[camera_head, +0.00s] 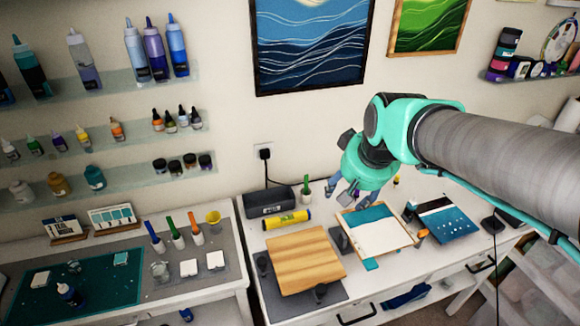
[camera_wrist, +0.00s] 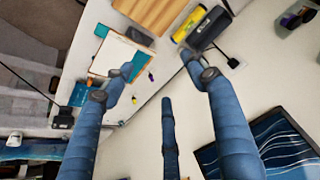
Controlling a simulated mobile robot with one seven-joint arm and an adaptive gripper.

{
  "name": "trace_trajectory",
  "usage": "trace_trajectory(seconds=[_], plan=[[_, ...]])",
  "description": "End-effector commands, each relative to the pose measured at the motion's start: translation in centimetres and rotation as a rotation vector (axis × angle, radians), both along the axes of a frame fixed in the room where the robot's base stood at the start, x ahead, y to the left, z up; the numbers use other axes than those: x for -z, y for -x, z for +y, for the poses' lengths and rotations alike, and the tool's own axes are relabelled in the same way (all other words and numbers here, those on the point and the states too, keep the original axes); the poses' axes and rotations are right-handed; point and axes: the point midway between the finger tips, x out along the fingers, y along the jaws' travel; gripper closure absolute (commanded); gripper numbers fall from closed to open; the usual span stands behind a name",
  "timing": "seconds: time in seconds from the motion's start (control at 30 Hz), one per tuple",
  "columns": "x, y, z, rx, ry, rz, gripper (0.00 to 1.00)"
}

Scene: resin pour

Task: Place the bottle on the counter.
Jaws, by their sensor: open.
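Several bottles are in view, and I cannot tell which one the task means. A small dark bottle with a yellow part (camera_head: 396,181) stands at the back of the white counter (camera_head: 323,212), beside my gripper. A dark blue bottle (camera_head: 69,293) stands on the green cutting mat at left. My gripper (camera_head: 345,190) hangs above the back of the counter. Its blue fingers are spread apart in the wrist view (camera_wrist: 157,72), with nothing between them.
Glass shelves (camera_head: 140,84) at upper left hold squeeze bottles and jars. A wooden board (camera_head: 303,262), a clipboard (camera_head: 375,232), a yellow roll (camera_head: 287,220) and a dark box (camera_head: 270,203) crowd the counter. A framed wave picture (camera_head: 310,45) hangs behind my arm.

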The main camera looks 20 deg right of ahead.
Motion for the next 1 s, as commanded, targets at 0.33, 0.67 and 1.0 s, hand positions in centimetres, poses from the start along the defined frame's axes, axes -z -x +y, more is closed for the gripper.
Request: trace_trajectory(seconds=[0.33,0.67,1.0], plan=[[-1.4,9.2,7.1,-0.121,0.009,-0.027,0.42],[-1.1,13.0,8.9,-0.165,0.011,-0.033,0.42],[-1.1,13.1,8.9,-0.165,0.011,-0.032,0.30]])
